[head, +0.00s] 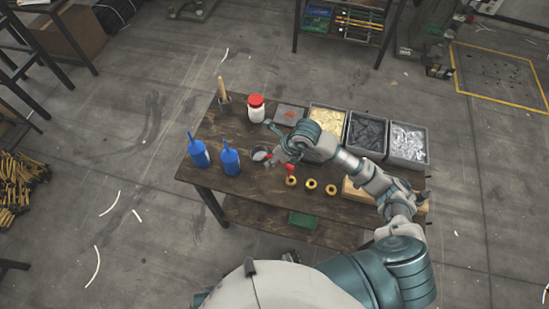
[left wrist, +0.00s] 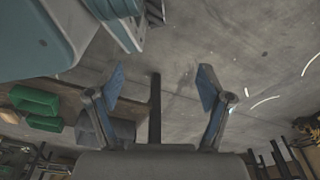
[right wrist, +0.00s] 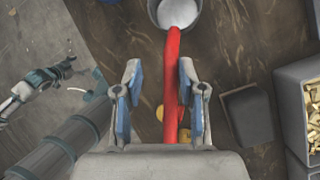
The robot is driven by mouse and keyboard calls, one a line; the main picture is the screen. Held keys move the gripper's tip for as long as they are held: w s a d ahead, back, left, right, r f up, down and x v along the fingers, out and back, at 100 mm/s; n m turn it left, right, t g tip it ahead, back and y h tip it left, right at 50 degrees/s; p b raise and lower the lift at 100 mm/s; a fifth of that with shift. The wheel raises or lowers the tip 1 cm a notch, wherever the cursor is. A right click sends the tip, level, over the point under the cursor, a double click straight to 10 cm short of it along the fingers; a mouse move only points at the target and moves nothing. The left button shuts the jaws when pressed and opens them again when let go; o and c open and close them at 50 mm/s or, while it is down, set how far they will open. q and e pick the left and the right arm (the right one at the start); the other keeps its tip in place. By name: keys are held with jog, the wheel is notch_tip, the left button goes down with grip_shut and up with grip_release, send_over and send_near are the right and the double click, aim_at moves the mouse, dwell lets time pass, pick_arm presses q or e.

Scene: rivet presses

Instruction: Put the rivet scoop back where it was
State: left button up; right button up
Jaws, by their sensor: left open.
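The rivet scoop has a long red handle (right wrist: 172,80) that runs between the fingers of my right gripper (right wrist: 160,72) in the right wrist view. Its far end reaches a round grey metal cup (right wrist: 190,22); I cannot tell exactly how it rests there. The handle is nearer the right-hand finger, with a gap to the other, so this gripper looks open around it. In the head view the red of the scoop (head: 290,169) shows beside the right gripper (head: 279,157), and the cup (head: 260,154) is just left. My left gripper (left wrist: 161,80) is open and empty, away from the table.
Bins of brass (head: 328,119), dark (head: 367,133) and silver pieces (head: 408,143) line the table's back right. Two blue bottles (head: 231,160), a red-lidded white jar (head: 256,108) and several yellow-ringed pieces (head: 311,185) stand around.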

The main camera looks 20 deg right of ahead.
pick_arm(q)
jog(key=shift+s+f, duration=0.7)
jog(key=shift+s, duration=0.1)
pick_arm(e)
jog(key=v, duration=1.2)
jog(key=shift+d+r, duration=0.2)
jog(key=shift+d, duration=0.15)
